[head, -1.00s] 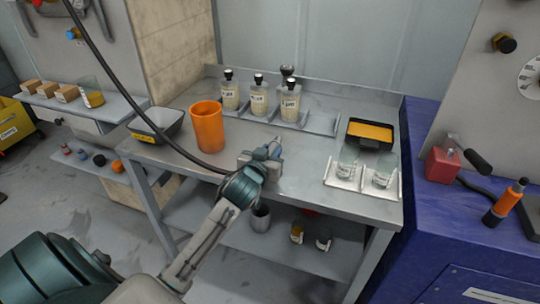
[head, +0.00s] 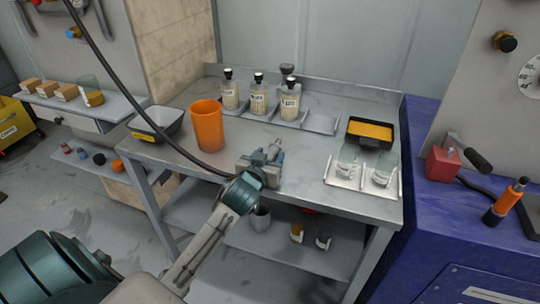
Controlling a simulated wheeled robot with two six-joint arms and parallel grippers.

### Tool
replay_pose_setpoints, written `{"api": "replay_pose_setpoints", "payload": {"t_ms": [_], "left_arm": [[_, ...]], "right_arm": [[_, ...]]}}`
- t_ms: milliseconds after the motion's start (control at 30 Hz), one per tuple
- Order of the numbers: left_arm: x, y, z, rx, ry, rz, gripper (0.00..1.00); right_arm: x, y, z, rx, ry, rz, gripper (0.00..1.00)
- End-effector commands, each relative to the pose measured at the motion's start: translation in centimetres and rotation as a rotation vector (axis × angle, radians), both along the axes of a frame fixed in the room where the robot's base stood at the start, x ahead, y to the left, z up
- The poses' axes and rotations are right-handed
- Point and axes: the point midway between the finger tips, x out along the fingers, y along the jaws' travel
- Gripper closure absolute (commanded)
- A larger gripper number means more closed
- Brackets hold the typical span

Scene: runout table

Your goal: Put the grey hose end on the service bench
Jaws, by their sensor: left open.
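The dark hose (head: 112,75) hangs from the top left and curves down across the service bench (head: 300,160) to my left wrist, where it passes out of sight. A small grey piece, which looks like the grey hose end (head: 273,149), shows at my left fingertips over the bench top. I cannot tell whether it rests on the surface. My left gripper (head: 268,157) is open, low over the front middle of the bench, with its fingers close around or beside that piece. The wrist hides the join between hose and end. My right gripper is not in view.
An orange cup (head: 208,126) and a dark bin (head: 158,124) stand to the left. Several labelled bottles (head: 258,96) stand at the back. A white tray with jars (head: 362,176) and a black-and-orange box (head: 370,132) are at the right. Bare bench lies between.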

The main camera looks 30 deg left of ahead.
Motion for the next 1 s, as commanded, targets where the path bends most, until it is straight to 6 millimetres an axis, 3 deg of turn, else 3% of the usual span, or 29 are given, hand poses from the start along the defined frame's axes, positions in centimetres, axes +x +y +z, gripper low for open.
{"api": "replay_pose_setpoints", "payload": {"t_ms": [133, 500, 700, 1000], "left_arm": [[-2.8, -0.7, 0.3, 0.002, 0.001, -0.001, 0.50], [-9.5, -2.3, 1.7, 0.000, 0.000, 0.000, 0.50], [-10.6, -2.5, 2.0, -0.001, 0.000, 0.000, 0.50], [-10.6, -2.5, 2.0, -0.001, 0.000, 0.000, 0.50]], "right_arm": [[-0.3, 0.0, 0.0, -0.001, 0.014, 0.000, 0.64], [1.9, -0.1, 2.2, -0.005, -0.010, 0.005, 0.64], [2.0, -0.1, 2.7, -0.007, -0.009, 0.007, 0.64], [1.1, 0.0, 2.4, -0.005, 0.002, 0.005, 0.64]]}}
